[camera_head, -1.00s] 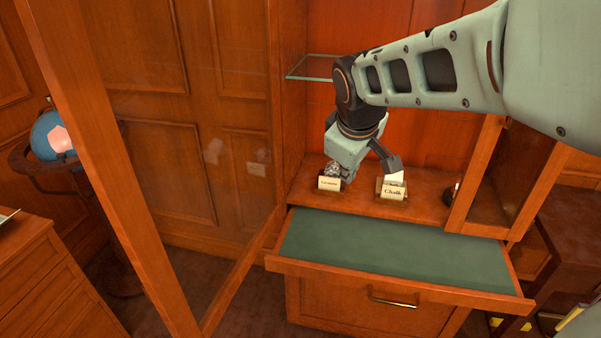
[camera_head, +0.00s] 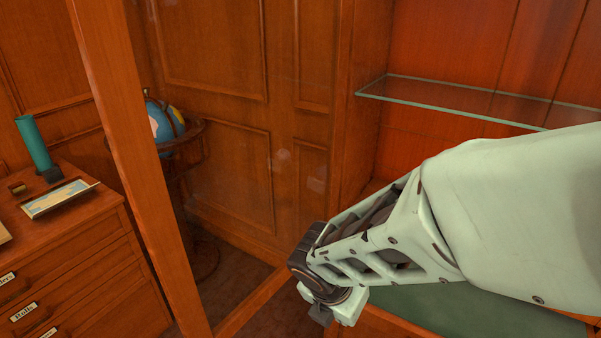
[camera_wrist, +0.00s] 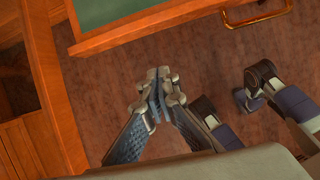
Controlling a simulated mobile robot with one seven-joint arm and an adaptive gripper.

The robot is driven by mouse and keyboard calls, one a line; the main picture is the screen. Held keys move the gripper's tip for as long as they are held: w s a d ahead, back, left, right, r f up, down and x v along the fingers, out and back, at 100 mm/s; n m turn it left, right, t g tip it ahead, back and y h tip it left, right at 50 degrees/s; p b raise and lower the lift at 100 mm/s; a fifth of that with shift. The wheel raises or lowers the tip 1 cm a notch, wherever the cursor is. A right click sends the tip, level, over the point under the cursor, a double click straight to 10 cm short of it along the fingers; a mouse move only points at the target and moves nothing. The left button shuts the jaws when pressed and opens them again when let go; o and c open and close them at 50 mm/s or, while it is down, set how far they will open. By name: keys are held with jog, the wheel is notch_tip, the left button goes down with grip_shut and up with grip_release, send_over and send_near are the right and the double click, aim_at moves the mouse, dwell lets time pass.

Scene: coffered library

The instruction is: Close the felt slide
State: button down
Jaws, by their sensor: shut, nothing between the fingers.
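The felt slide (camera_head: 470,312), a pull-out board with green felt and a wooden rim, is out from the cabinet at the lower right of the head view, partly hidden by my arm. In the wrist view its felt corner and front rim (camera_wrist: 140,22) show at the top. My gripper (camera_head: 320,314) hangs low, just left of the slide in the head view. In the wrist view my gripper (camera_wrist: 158,92) is shut and empty, over the floor in front of the slide's front edge and apart from it.
The cabinet's glass door stands open, its wooden frame (camera_head: 140,170) left of my gripper. A glass shelf (camera_head: 480,102) is above. A globe (camera_head: 163,120) and a chest of drawers (camera_head: 75,265) stand left. Floor is clear beneath my gripper.

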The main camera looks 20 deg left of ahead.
jog(key=w+d+f+b, duration=0.1)
jog(key=w+f+b, duration=0.6)
jog(key=f+b, duration=0.2)
jog(key=shift+d+n, duration=0.15)
jog(key=shift+n, duration=0.15)
dwell(0.3)
